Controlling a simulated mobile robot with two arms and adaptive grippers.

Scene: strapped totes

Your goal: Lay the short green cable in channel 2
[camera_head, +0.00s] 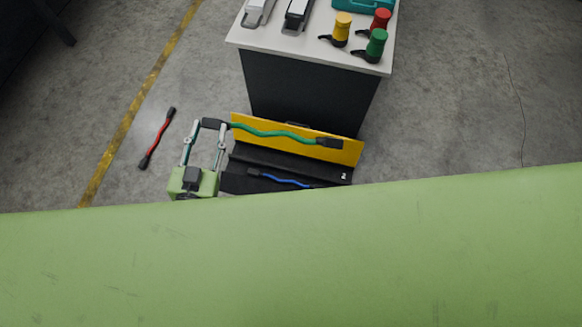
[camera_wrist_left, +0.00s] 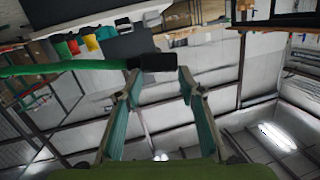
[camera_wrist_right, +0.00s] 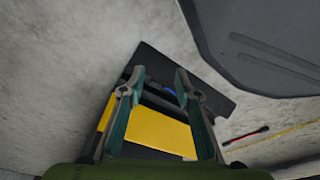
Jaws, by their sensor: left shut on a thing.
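The green cable (camera_head: 265,132) has black ends and stretches in front of the yellow panel of the black channel tray (camera_head: 280,162). My left gripper (camera_head: 207,133) is shut on its left black end, beyond the tray's left edge; that end also shows between the fingers in the left wrist view (camera_wrist_left: 160,62). The cable's other black end (camera_head: 330,143) overlaps the panel's right part; I cannot tell if it touches. A white mark like a "2" (camera_head: 345,176) is at the tray's right end. My right gripper (camera_wrist_right: 158,78) is open and empty, facing the tray; it is hidden in the head view.
A blue cable (camera_head: 285,181) lies in the tray's front part, partly hidden by my green body. A red cable (camera_head: 157,138) lies on the floor to the left. A white-topped cabinet (camera_head: 300,45) behind the tray carries yellow, red and green objects. Floor on both sides is mostly clear.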

